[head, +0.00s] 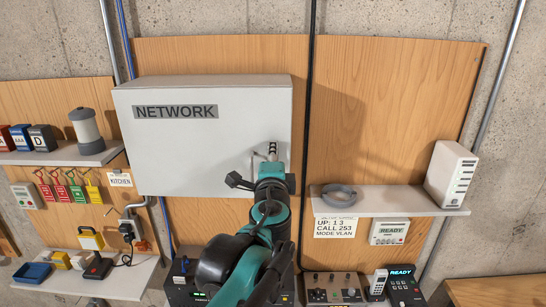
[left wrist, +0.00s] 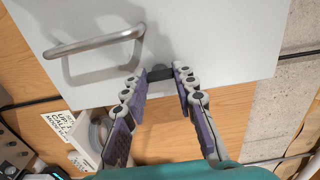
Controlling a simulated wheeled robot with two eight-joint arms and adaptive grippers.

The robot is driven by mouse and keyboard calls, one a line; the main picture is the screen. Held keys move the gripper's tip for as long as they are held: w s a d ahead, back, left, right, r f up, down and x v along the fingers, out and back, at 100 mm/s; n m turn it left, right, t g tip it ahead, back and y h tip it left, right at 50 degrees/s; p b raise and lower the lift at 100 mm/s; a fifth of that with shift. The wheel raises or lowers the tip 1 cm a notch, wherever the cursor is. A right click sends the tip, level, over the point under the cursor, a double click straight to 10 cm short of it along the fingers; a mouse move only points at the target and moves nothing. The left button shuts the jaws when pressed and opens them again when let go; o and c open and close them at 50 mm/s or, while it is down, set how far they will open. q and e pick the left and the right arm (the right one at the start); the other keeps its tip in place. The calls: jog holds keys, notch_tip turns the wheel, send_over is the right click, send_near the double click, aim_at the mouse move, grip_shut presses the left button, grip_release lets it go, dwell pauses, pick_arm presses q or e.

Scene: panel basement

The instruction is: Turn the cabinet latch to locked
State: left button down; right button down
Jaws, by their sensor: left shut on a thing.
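The light grey cabinet marked NETWORK (head: 200,155) is mounted on the wooden wall panel, its door closed. My left gripper (head: 272,149) is at the lower right of the door face. In the left wrist view its fingers (left wrist: 168,78) close around a small dark latch (left wrist: 171,73), whose bar lies across between the fingertips. The latch is mostly hidden by the gripper in the head view, and its locked or unlocked setting cannot be read. A bent metal door handle (left wrist: 95,42) is beside the latch. My right gripper is not in view.
A shelf (head: 415,203) at right holds a grey coil (head: 339,194) and a white box (head: 451,175). A left shelf (head: 55,155) holds a lantern (head: 86,130). A black cable (head: 309,100) runs vertically just right of the cabinet. Control boxes (head: 330,287) stand below.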

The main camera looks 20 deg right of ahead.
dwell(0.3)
pick_arm(q)
jog(key=c, duration=1.2)
grip_release()
jog(key=shift+s, duration=0.1)
jog(key=v, duration=1.1)
jog(key=shift+s, duration=0.4)
jog(key=shift+a, duration=0.1)
